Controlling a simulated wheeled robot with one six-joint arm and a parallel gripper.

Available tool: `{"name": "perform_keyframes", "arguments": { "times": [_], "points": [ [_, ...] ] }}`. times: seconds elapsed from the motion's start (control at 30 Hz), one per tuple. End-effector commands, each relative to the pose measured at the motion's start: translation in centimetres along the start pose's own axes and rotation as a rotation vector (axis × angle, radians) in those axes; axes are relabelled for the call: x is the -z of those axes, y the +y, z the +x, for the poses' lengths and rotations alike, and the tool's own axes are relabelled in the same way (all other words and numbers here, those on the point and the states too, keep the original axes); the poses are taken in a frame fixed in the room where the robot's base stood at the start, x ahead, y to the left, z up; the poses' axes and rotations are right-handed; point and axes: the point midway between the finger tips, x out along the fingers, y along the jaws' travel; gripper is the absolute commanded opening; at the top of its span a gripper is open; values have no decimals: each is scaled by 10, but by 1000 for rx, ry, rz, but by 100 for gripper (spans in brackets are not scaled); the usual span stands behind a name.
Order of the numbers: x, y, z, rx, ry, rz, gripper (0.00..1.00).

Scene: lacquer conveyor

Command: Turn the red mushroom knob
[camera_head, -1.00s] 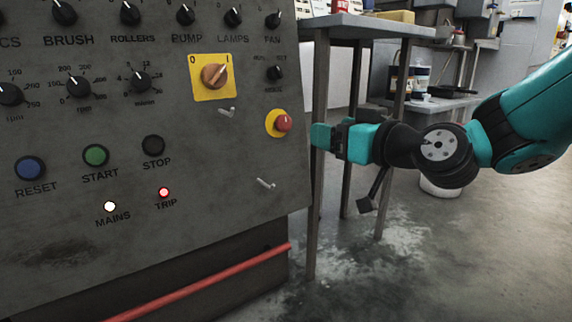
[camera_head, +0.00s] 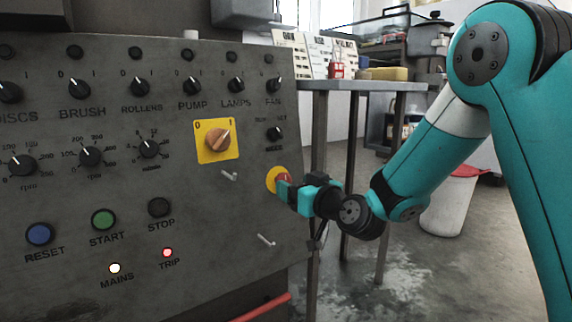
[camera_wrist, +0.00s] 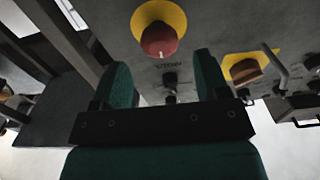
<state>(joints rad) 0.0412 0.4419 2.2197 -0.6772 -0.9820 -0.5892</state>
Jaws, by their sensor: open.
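The red mushroom knob (camera_head: 283,178) sits on a yellow disc at the right edge of the grey control panel (camera_head: 200,270). In the head view my gripper (camera_head: 284,190) is at the knob and partly covers its lower side. In the wrist view the red knob (camera_wrist: 159,40) shows whole on its yellow disc, ahead of and between the two green fingers of my open gripper (camera_wrist: 163,72). The knob appears beyond the fingertips there. I cannot tell whether a finger touches it. Nothing is held.
An orange rotary switch (camera_head: 219,140) on a yellow plate is left of the knob. Metal handles (camera_head: 229,176) stick out from the panel nearby. A metal table (camera_head: 362,86) stands right of the panel, and a white bin (camera_head: 450,205) stands on the floor.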

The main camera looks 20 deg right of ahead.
Motion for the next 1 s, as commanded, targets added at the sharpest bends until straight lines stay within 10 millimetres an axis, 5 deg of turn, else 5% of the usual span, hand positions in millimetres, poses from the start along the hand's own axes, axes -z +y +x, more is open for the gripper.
{"name": "perform_keyframes", "arguments": {
  "times": [0.3, 0.7, 0.9, 1.0],
  "points": [
    [3, 0, 40, 1, -1, 0, 68],
    [0, 0, 46, 0, 0, -1, 68],
    [0, 0, 46, 0, 0, 0, 24],
    [0, 0, 46, 0, 0, 0, 20]
  ]
}}
